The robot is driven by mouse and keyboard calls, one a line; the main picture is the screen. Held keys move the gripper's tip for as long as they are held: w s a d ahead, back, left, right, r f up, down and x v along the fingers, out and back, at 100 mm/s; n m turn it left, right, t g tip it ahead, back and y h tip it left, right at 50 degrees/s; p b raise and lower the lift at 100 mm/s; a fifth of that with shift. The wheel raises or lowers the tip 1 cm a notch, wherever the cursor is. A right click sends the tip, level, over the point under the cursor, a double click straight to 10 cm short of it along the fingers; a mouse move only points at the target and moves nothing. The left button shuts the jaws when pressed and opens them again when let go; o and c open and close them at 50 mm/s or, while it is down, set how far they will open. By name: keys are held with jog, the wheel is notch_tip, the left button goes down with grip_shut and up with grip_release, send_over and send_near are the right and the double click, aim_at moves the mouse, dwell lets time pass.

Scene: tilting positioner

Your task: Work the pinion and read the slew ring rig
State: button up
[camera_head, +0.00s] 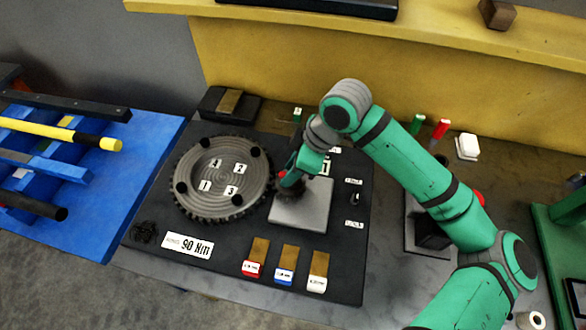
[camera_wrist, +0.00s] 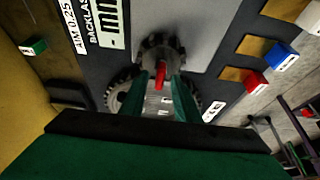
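The slew ring (camera_head: 207,200) is a grey toothed disc with number tags 1 to 4 and several black knobs, lying on a black base plate (camera_head: 335,272). In the wrist view its teeth (camera_wrist: 118,92) show behind my fingers. The dark toothed pinion (camera_wrist: 157,45) sits at the ring's right edge, with a red upright piece (camera_wrist: 160,75) on it. My gripper (camera_wrist: 162,82) is over the pinion, its green fingers either side of the red piece with gaps visible. In the head view my gripper (camera_head: 290,178) hides most of the pinion.
A "90 Nm" label (camera_head: 187,246) lies in front of the ring. Red (camera_head: 252,269), blue (camera_head: 285,277) and white (camera_head: 318,284) blocks stand along the front edge. A grey panel (camera_head: 302,212) lies right of the ring. A blue rack (camera_head: 150,150) stands left; a yellow wall (camera_head: 270,70) is behind.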

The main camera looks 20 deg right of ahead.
grip_shut()
jog(key=m+t+h, duration=0.1)
jog(key=m, duration=0.2)
jog(key=shift+a+m, duration=0.15)
jog(key=shift+m, duration=0.25)
jog(key=shift+s+m, duration=0.1)
jog(key=shift+m, duration=0.3)
grip_release()
jog(key=shift+s, duration=0.1)
